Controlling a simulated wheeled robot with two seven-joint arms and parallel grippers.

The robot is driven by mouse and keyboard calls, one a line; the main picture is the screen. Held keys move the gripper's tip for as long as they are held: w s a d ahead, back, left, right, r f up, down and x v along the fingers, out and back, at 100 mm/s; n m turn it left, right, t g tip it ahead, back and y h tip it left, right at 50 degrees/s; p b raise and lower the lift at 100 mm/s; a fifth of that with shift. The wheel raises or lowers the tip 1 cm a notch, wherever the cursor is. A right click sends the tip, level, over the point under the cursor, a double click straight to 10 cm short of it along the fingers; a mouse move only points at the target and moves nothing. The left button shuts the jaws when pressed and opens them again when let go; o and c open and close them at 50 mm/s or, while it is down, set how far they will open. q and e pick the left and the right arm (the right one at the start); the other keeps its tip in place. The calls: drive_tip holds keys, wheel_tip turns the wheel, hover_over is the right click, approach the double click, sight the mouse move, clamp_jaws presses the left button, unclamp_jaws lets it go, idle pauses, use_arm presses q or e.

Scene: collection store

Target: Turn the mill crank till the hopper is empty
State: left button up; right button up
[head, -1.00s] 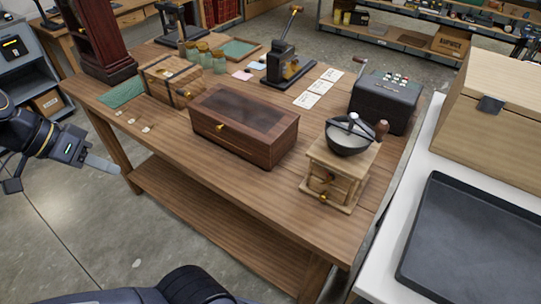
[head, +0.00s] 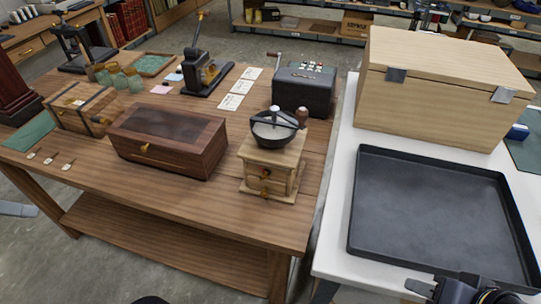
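The mill (head: 270,172) is a pale wooden box with small drawers and brass knobs, standing upright near the right end of the brown table. Its dark round hopper (head: 270,138) sits on top; I cannot tell how much is in it. The crank's brown wooden knob (head: 302,115) is at the hopper's right rim. My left gripper (head: 18,209) shows only as a grey fingertip at the left edge, far from the mill. My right gripper (head: 428,290) is at the bottom right, by the black tray's front edge, apart from the mill; its fingers are mostly cut off.
A dark wooden box (head: 170,142) stands left of the mill, and a black machine (head: 304,92) stands behind it. On the white table (head: 335,215) to the right are a black tray (head: 430,210) and a large pale wooden chest (head: 440,100). The brown table's front strip is clear.

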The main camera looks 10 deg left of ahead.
use_arm(q)
drive_tip(key=o, duration=0.5)
drive_tip(key=shift+o, duration=0.2)
drive_tip(key=shift+r, duration=0.1)
wheel_tip(320, 180, up, 7)
drive_tip(key=p, duration=0.5)
drive_tip(key=w+d+f, duration=0.1)
drive_tip(key=w+d, duration=0.4)
drive_tip(key=d, duration=0.4)
drive_tip(key=w+d+f, duration=0.2)
drive_tip(key=w+d, duration=0.2)
drive_tip(key=d, duration=0.5)
drive_tip(key=d+f, duration=0.7)
drive_tip(key=d, duration=0.5)
drive_tip(key=shift+s+d+f, duration=0.3)
drive_tip(key=shift+s+d, duration=0.1)
